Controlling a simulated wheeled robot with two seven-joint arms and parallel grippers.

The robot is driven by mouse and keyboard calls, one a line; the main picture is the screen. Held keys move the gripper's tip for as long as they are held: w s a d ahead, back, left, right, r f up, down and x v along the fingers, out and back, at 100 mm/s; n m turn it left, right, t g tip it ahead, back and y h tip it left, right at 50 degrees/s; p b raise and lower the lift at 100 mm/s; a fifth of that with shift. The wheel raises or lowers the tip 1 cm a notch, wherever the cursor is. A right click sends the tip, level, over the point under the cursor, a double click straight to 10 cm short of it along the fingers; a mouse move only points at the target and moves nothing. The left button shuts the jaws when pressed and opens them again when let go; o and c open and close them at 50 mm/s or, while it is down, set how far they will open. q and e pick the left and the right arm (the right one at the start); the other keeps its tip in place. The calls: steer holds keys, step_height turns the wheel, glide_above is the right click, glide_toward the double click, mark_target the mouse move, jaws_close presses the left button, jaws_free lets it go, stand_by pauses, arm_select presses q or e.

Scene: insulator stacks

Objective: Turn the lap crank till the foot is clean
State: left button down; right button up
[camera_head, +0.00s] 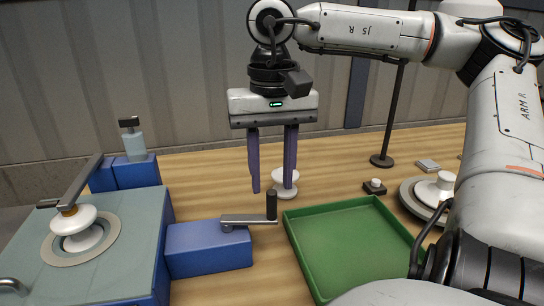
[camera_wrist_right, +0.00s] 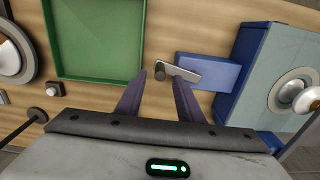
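The crank is a grey arm (camera_head: 248,219) with an upright black handle (camera_head: 271,206), on a blue box (camera_head: 208,250). My right gripper (camera_head: 272,188) points down with its two purple fingers apart and empty, above the handle. In the right wrist view the crank handle (camera_wrist_right: 160,70) shows between the fingertips, apart from both. A white insulator piece (camera_head: 76,224) sits on a round grey disc (camera_head: 105,240) in the teal-topped bench, with a grey arm (camera_head: 81,184) over it. Its underside is hidden. My left gripper is not in view.
A green tray (camera_head: 350,297) lies right of the crank. A small white insulator piece (camera_head: 285,177) stands behind the fingers. Bare wood lies in front of the wall.

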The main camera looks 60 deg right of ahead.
step_height(320, 180, up, 5)
